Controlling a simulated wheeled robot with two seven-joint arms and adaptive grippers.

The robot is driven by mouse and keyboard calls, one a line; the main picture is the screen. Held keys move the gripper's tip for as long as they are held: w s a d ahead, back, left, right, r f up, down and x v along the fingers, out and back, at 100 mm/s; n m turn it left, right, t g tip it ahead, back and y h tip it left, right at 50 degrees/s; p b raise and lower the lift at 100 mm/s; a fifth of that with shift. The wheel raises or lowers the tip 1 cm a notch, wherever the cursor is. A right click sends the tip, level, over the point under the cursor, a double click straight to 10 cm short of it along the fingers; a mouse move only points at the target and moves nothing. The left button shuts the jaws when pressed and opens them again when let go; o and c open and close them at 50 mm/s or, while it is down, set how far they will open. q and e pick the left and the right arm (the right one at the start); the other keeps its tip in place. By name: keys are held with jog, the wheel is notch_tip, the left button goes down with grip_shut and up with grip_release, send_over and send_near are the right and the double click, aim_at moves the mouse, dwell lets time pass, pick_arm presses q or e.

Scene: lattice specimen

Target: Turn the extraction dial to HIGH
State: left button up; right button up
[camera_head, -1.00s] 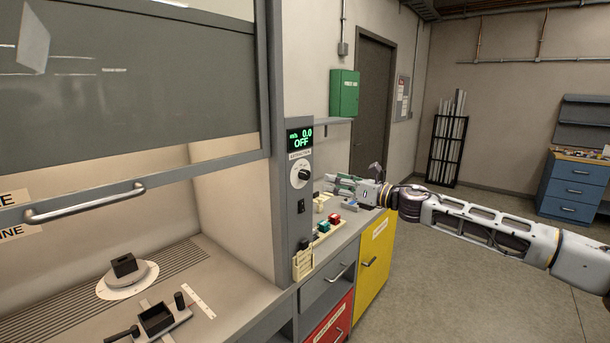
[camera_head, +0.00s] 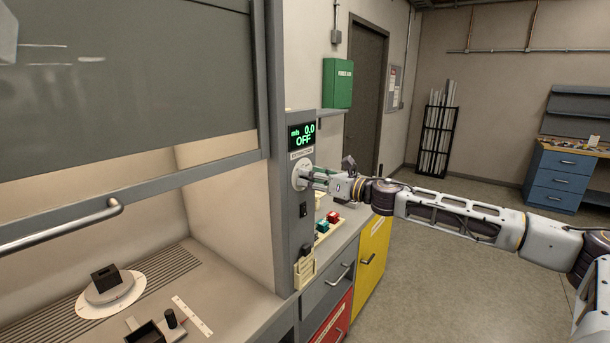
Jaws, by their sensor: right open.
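The extraction dial (camera_head: 299,174) is on the grey front post of the fume hood, on a round white plate. The display (camera_head: 301,136) above it reads OFF and 0.0. My right gripper (camera_head: 311,176) reaches in from the right with its fingers at the dial, in front of its knob. The fingers are open and hide most of the knob, so I cannot tell whether they touch it or where its pointer stands. My left gripper is not in view.
A black switch (camera_head: 303,209) sits below the dial on the post. Red and green buttons (camera_head: 328,221) are on the counter below my right gripper. The hood sash (camera_head: 120,80) is raised at the left, with its handle (camera_head: 65,226) sticking out. Open floor lies at the right.

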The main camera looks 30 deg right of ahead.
jog(key=shift+w+a, duration=0.1)
jog(key=shift+w, duration=0.1)
jog(key=shift+r, duration=0.1)
jog(key=c, duration=1)
